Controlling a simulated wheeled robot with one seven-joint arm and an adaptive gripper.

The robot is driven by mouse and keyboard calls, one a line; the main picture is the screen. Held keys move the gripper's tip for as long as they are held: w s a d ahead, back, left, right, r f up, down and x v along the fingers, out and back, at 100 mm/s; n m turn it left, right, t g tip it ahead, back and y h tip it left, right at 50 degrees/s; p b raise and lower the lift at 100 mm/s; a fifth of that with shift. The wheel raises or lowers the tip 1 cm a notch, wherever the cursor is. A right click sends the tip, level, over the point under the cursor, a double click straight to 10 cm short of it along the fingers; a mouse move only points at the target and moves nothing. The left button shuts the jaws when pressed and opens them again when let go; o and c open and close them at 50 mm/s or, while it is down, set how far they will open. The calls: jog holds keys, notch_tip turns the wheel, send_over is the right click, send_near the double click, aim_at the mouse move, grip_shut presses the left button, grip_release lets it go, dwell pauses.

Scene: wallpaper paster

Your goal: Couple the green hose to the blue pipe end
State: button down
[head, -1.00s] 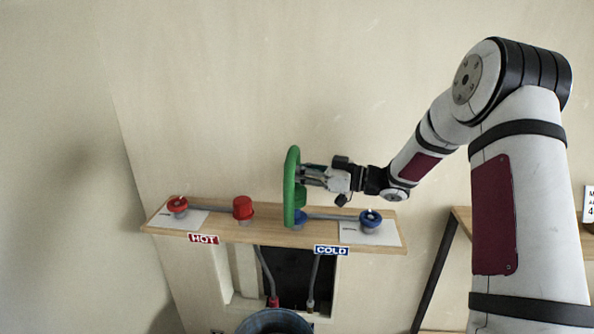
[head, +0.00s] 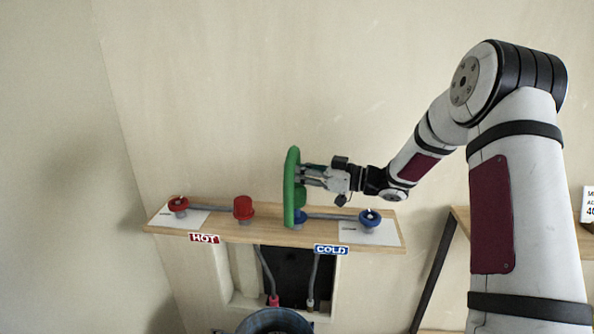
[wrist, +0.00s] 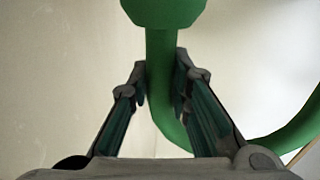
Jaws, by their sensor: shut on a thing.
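The green hose (head: 291,185) stands as an upright loop above the wooden shelf in the head view. My gripper (head: 306,174) is shut on it from the right. In the wrist view my gripper (wrist: 166,85) has a finger on each side of the hose (wrist: 160,68), below its wider green end piece (wrist: 163,10). In the head view the blue pipe end (head: 299,217) is on the cold side, directly at the lower part of the hose and partly hidden by it. I cannot tell whether the hose end touches or sits on the blue pipe end.
A red pipe end (head: 243,207) and a red valve knob (head: 178,203) are on the HOT side of the shelf (head: 262,233). A blue valve knob (head: 369,217) is on the COLD side. A dark bucket (head: 273,320) stands below. Plain wall lies behind.

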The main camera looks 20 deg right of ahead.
aim_at(300, 185)
jog(key=shift+f+b, duration=0.3)
jog(key=shift+f, duration=1.8)
dwell(0.3)
jog(key=c, duration=1.4)
grip_release()
jog(key=shift+d, duration=0.15)
jog(key=v, duration=0.8)
jog(key=shift+r, duration=0.15)
